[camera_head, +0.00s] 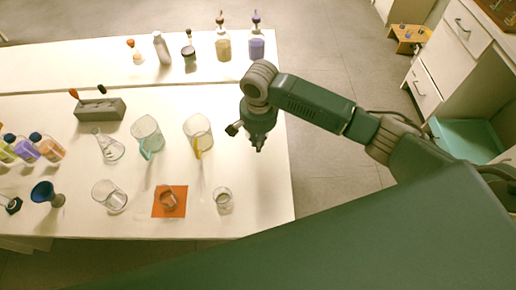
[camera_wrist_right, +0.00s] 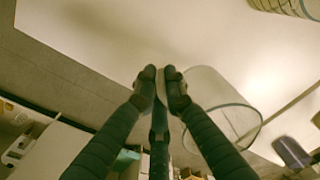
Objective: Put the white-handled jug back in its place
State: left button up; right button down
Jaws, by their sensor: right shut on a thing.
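My right gripper (camera_head: 259,148) points down over the right end of the table's front part. In the right wrist view its fingers (camera_wrist_right: 163,75) are shut on a pale handle at the side of a clear glass jug (camera_wrist_right: 222,100), which I take for the white-handled jug. The jug is just right of the fingers there. In the head view I cannot make this jug out behind the gripper. A teal-handled jug (camera_head: 147,130) and a yellow-handled jug (camera_head: 198,128) stand in a row left of the gripper. My left gripper is not in view.
A conical flask (camera_head: 108,148), a beaker (camera_head: 110,196), an orange mat (camera_head: 159,212) with a small glass, and a small jar (camera_head: 222,199) stand nearby. A grey block (camera_head: 100,110) and a purple bottle (camera_head: 256,45) stand farther back. The right table edge is close to the gripper.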

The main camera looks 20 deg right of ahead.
jog(key=shift+f, duration=2.5)
jog(key=shift+f, duration=0.1)
jog(key=c, duration=1.8)
grip_release()
notch_tip(320, 180, up, 12)
jog(key=shift+s+r+b, duration=0.15)
jog(key=shift+b, duration=0.25)
